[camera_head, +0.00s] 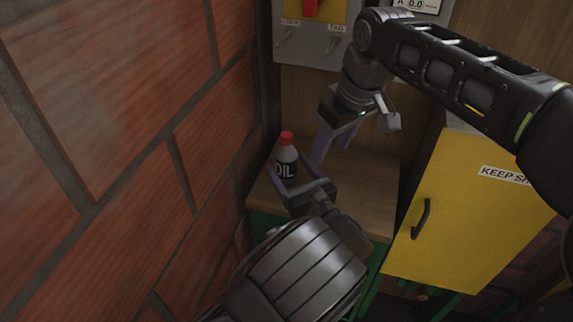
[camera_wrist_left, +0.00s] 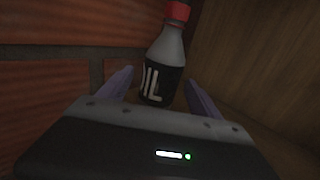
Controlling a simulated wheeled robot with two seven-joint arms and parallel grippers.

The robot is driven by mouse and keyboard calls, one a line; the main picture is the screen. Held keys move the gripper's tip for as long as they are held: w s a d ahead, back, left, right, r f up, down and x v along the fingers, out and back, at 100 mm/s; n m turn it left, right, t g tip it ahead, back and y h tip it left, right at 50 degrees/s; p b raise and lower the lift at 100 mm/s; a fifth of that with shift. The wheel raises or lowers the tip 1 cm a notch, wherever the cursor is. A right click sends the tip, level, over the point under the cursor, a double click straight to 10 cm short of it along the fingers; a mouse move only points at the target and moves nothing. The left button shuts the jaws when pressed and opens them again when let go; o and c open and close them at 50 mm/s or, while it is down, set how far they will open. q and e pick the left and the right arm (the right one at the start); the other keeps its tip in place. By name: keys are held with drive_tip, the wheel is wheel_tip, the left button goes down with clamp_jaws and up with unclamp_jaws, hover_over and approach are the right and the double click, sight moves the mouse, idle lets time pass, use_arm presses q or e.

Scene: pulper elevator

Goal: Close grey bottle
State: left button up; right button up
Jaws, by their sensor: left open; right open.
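A grey bottle (camera_head: 287,160) with a black "OIL" label stands upright on a wooden top (camera_head: 360,178) near the brick wall. Its red cap (camera_head: 286,137) sits on its neck; how tight it is cannot be told. My left gripper (camera_head: 291,181) is open in front of the bottle, with a finger on each side. In the left wrist view the bottle (camera_wrist_left: 163,68) stands between the two purple fingers (camera_wrist_left: 158,90), and gaps show beside it. My right gripper (camera_head: 340,140) is open and empty to the right of the bottle, its fingers pointing down and left.
A brick wall (camera_head: 110,110) rises close on the left. A yellow cabinet (camera_head: 465,215) marked "KEEP SHUT" stands at the right, its label partly hidden. A grey panel (camera_head: 308,48) with a red switch and hooks labelled "LOCK" and "TAG" hangs behind. The wooden top is otherwise clear.

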use_arm(q)
drive_tip(key=shift+x, duration=0.9)
drive_tip(key=shift+c, duration=0.2)
clamp_jaws()
